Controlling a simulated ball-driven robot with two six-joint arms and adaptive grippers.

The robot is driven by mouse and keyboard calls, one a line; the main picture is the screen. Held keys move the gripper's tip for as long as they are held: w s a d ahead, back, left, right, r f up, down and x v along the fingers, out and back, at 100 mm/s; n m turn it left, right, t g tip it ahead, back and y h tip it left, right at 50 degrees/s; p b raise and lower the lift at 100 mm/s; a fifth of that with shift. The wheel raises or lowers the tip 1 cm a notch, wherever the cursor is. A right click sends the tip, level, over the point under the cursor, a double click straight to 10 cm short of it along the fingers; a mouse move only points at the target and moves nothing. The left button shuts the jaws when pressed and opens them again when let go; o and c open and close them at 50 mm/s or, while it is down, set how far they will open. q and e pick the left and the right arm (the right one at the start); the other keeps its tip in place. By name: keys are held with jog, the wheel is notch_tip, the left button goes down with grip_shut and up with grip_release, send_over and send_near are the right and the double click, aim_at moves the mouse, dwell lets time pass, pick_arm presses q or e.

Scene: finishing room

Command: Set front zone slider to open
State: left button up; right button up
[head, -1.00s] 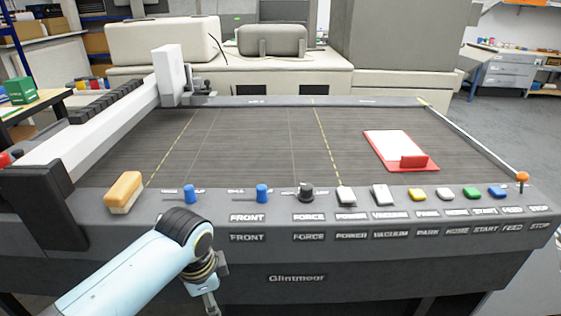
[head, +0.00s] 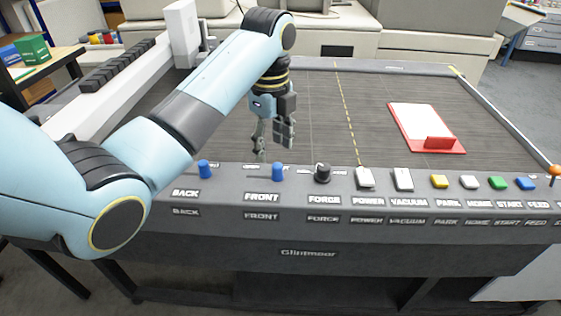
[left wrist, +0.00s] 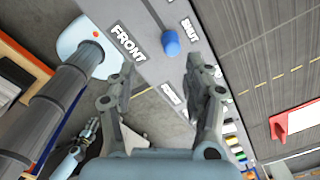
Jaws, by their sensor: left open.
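The front zone slider has a blue knob (head: 278,172) above the FRONT label (head: 262,197) on the grey front panel. In the left wrist view the knob (left wrist: 170,43) stands beside a label (left wrist: 188,31) that seems to read SHUT. My left gripper (head: 272,145) is open and empty, pointing down just behind and above the knob. In the left wrist view its fingertips (left wrist: 160,68) are spread, with the knob past them and apart from them. What looks like my right gripper (left wrist: 80,140) is small at the lower left there; its jaws are unclear.
The back slider's blue knob (head: 205,170) is to the left, and the black force dial (head: 322,173) to the right. Power (head: 365,178) and vacuum (head: 403,179) switches and coloured buttons follow.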

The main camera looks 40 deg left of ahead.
aim_at(277, 164)
pick_arm(q)
jog(key=shift+w+r+m, duration=0.8)
jog(key=shift+w+r, duration=0.2)
jog(key=shift+r, duration=0.1)
notch_tip(277, 164, down, 11)
jog(key=shift+r+p, duration=0.2)
jog(key=shift+p, duration=0.15)
grip_shut()
